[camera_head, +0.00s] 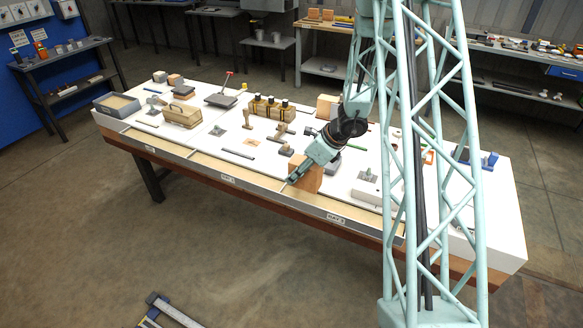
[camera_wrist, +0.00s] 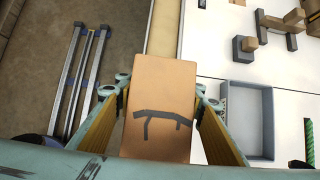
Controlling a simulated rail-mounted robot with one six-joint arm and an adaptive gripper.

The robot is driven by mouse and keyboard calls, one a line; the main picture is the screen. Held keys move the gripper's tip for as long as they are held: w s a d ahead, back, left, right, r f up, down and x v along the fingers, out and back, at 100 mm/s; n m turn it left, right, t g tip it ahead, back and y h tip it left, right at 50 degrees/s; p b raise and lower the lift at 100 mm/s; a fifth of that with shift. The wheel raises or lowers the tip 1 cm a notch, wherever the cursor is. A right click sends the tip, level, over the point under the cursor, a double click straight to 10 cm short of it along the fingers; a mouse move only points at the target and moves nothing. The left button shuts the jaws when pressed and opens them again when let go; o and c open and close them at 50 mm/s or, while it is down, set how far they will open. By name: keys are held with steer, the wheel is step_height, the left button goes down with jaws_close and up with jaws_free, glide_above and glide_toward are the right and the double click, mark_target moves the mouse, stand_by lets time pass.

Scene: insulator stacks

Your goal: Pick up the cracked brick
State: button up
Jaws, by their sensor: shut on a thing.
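The cracked brick (camera_wrist: 160,95) is an orange-tan block with a dark grey branching crack mark across its face. In the wrist view it fills the middle, between the two fingers of my gripper (camera_wrist: 160,100), which are shut on its sides. In the head view the brick (camera_head: 308,179) shows at the front part of the white table, partly hidden by my gripper (camera_head: 300,172). I cannot tell whether its underside touches the table.
The white table (camera_head: 215,141) holds a grey tray (camera_head: 117,105) at the far left, a tan toolbox-like block (camera_head: 182,115) and several small parts. In the wrist view a grey open tray (camera_wrist: 248,120) lies right of the brick. Metal rails (camera_wrist: 82,85) lie on the floor.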

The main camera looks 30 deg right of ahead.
mark_target(298, 187)
steer(key=shift+s+a+r, duration=0.1)
steer(key=shift+s+a, duration=0.05)
steer(key=shift+s, duration=0.65)
steer(key=shift+s+a+r, duration=0.1)
steer(key=shift+s+a, duration=0.05)
steer(key=shift+s, duration=0.6)
